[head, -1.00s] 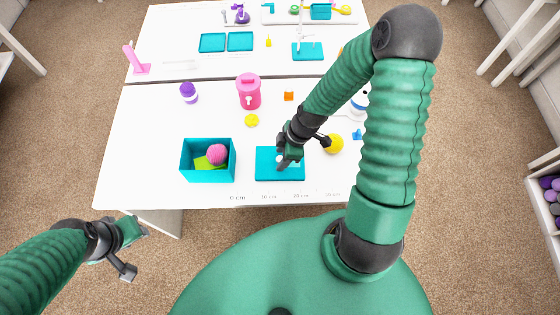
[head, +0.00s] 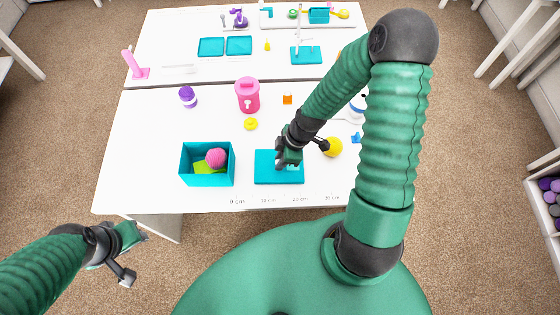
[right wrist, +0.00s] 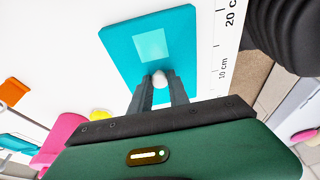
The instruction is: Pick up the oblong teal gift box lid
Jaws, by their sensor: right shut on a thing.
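The oblong teal lid (head: 279,178) lies on the white table, right of the open teal box. It also shows in the right wrist view (right wrist: 180,40), with a paler teal rectangle and a white round knob (right wrist: 159,78) on it. My right gripper (head: 284,164) is over the lid, its fingers (right wrist: 160,88) shut on the knob. The teal gift box (head: 207,177) holds a pink ball (head: 216,158) and a lime green piece (head: 204,168). My left gripper (head: 138,238) is off the table at the lower left; its finger gap is unclear.
A yellow ball (head: 333,147) lies just right of my right gripper. A pink canister (head: 247,96), a purple-capped jar (head: 188,97), a yellow ring (head: 251,124) and an orange cube (head: 287,99) stand farther back. A ruler strip (head: 268,200) runs along the front edge.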

